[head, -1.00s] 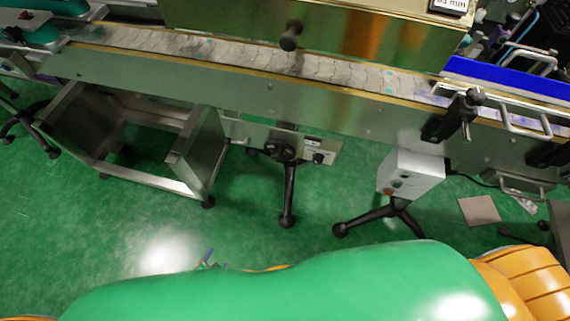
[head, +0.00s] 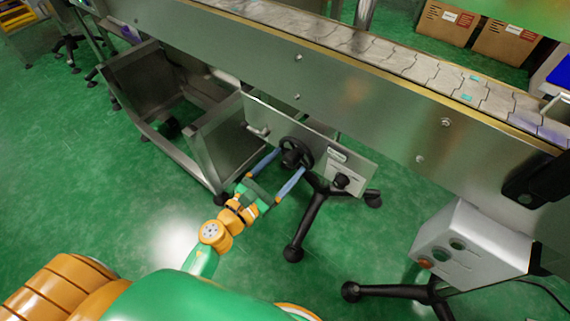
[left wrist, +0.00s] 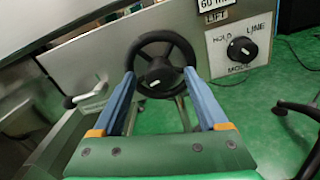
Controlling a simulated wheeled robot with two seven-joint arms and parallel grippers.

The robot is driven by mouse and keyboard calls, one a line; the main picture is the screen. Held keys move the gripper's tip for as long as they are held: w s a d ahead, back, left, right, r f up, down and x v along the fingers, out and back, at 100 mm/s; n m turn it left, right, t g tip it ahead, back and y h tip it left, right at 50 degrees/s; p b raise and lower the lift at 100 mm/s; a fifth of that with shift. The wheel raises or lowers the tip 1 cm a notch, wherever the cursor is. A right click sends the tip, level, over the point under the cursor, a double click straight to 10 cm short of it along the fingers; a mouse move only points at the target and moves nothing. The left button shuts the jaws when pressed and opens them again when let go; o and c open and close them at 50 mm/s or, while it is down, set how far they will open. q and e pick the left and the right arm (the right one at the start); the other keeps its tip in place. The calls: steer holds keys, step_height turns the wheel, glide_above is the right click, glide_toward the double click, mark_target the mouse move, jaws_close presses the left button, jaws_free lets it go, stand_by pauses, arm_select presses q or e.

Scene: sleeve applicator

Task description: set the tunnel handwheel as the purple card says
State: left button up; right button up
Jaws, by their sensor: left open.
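A black handwheel (head: 296,152) with a dark hub is on the steel panel under the conveyor; it also shows in the left wrist view (left wrist: 172,40), with a pale mark low on its hub. My right gripper is out of view.
Right of the wheel is a black mode knob (head: 342,181) marked "HOLD" and "LINE". A bent handle (head: 257,130) is left of it. Black stand legs (head: 310,215) are below. A grey control box (head: 472,245) stands at right. Green floor is open at left.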

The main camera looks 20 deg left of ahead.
arm_select(q)
steer(key=shift+c, duration=0.7)
steer(key=c, duration=1.1)
jaws_close()
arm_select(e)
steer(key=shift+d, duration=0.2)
arm_select(q)
steer(key=shift+n, duration=0.3)
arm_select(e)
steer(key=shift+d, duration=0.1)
